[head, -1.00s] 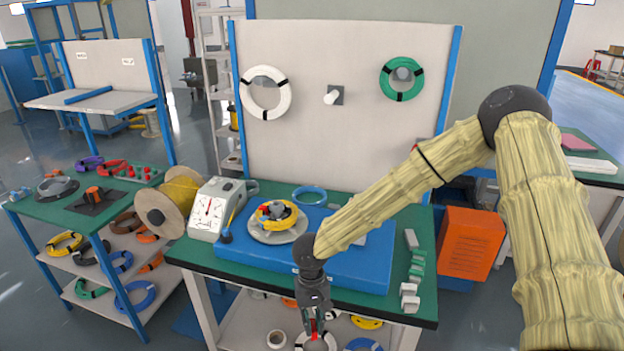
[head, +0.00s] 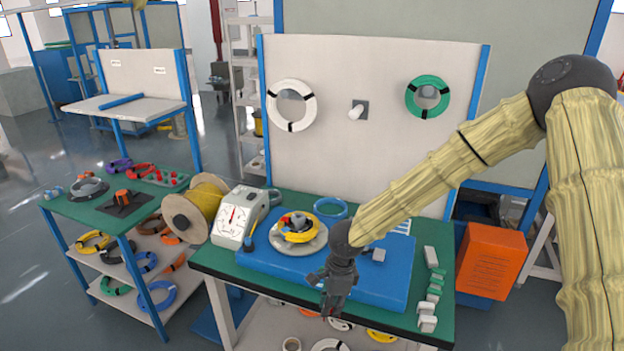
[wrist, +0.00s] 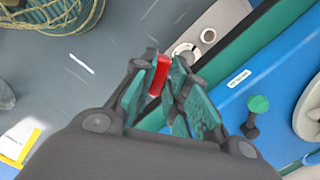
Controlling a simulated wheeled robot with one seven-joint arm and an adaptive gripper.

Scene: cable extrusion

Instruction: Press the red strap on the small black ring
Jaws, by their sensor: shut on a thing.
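My gripper (wrist: 160,92) is shut on a small red strap (wrist: 158,76), which sticks up between its teal finger pads in the wrist view. In the head view, my gripper (head: 332,303) hangs near the front edge of the green workbench, pointing down and tilted. The strap barely shows there. I cannot make out the small black ring for certain. A yellow cable coil (head: 298,236) with red and blue pieces sits on a pale round plate on the blue mat (head: 360,292), behind and left of my gripper.
A gauge box (head: 239,217) and a yellow cable spool (head: 205,205) stand left of the mat. Several small pale and green blocks (head: 434,277) line the bench's right side. A white coil (head: 291,105) and a green coil (head: 427,97) hang on the upright panel.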

